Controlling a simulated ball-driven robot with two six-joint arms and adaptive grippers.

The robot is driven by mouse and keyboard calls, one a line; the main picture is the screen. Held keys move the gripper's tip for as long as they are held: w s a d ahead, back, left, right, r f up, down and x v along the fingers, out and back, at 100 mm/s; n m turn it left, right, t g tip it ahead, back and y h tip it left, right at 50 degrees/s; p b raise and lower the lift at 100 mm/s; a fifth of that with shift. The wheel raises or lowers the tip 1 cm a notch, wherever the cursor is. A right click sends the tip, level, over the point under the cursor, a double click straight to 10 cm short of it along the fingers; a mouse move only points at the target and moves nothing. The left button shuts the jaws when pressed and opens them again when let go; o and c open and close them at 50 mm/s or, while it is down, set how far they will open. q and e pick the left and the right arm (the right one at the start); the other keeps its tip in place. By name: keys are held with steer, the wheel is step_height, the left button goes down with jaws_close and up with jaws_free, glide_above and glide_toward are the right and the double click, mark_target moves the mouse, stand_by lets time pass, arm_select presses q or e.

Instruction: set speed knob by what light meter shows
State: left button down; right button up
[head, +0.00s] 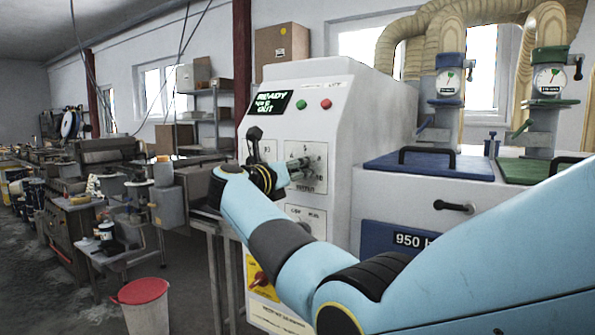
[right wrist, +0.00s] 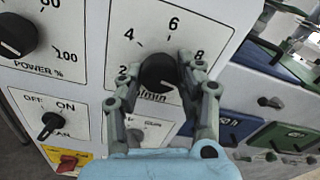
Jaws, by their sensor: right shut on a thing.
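The speed knob (right wrist: 158,73) is a black round knob on a white plate marked 2, 4, 6 and 8 with "m/min" below. My right gripper (right wrist: 166,78) has its grey fingers around this knob and is shut on it. The fingers hide part of the scale, and I cannot read the knob's pointer. In the head view my right gripper (head: 304,168) is at the white control cabinet's front. Two round dial meters, one blue-framed (head: 450,82) and one green-framed (head: 549,79), stand at the upper right; their readings are too small to tell. My left gripper is not in view.
The white cabinet (head: 345,110) has a display (head: 269,103) with "READY" on it, a green button (head: 301,105) and a red button (head: 326,104). A power knob (right wrist: 17,35) and an off/on fan switch (right wrist: 50,124) are beside the speed plate.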

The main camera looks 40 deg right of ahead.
steer(key=n+p, duration=0.1)
steer(key=n, duration=0.2)
steer(key=shift+r+n, duration=0.1)
steer(key=shift+n, duration=0.3)
steer(key=shift+n+p, duration=0.85)
steer(key=shift+n, duration=1.15)
steer(key=o, duration=1.1)
steer(key=shift+o, duration=0.2)
steer(key=v, duration=0.7)
steer(key=shift+a, duration=0.3)
steer(key=shift+s, duration=0.1)
